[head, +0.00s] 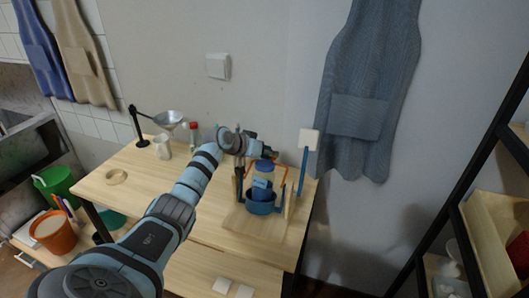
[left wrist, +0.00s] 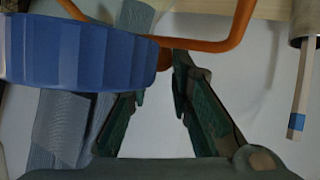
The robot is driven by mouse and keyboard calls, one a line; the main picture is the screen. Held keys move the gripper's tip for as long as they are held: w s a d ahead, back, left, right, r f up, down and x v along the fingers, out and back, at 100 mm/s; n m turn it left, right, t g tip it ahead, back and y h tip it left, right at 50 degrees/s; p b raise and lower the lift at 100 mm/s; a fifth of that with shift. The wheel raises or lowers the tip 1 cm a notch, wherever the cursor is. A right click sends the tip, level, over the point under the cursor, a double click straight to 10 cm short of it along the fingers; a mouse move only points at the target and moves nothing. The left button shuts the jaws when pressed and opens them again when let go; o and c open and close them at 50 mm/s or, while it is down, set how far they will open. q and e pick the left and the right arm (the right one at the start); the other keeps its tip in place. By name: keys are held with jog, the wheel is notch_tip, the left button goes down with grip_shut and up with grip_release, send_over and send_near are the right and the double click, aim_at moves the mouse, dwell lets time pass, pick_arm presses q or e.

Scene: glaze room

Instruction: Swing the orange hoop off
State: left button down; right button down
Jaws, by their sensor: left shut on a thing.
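The orange hoop (head: 281,173) is a bent wire beside and around the top of a blue-capped bottle (head: 262,184). In the left wrist view the orange hoop (left wrist: 222,45) runs across the top, its near part at my fingertips. The bottle's ribbed blue cap (left wrist: 80,50) fills the left of that view. The bottle stands in a blue round holder (head: 261,207) on a wooden base (head: 248,224). My left gripper (head: 262,152) is above and behind the bottle, shut on the orange hoop; the exact contact is partly hidden. My right gripper is not in view.
A shelf (head: 480,235) is at right.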

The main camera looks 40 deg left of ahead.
pick_arm(q)
jog(key=shift+w+d+r, duration=0.25)
jog(key=shift+d+r, duration=0.05)
jog(key=shift+r, duration=0.05)
jog(key=c, duration=1.9)
grip_release()
jog(key=o, duration=0.3)
jog(key=shift+w+d+f, duration=0.1)
jog(key=shift+w+d, duration=0.05)
jog(key=shift+w, duration=0.05)
jog(key=shift+o, duration=0.9)
jog(key=shift+x, duration=0.8)
jog(key=shift+s, duration=0.5)
jog(key=v, duration=1.1)
jog(key=shift+r, duration=0.4)
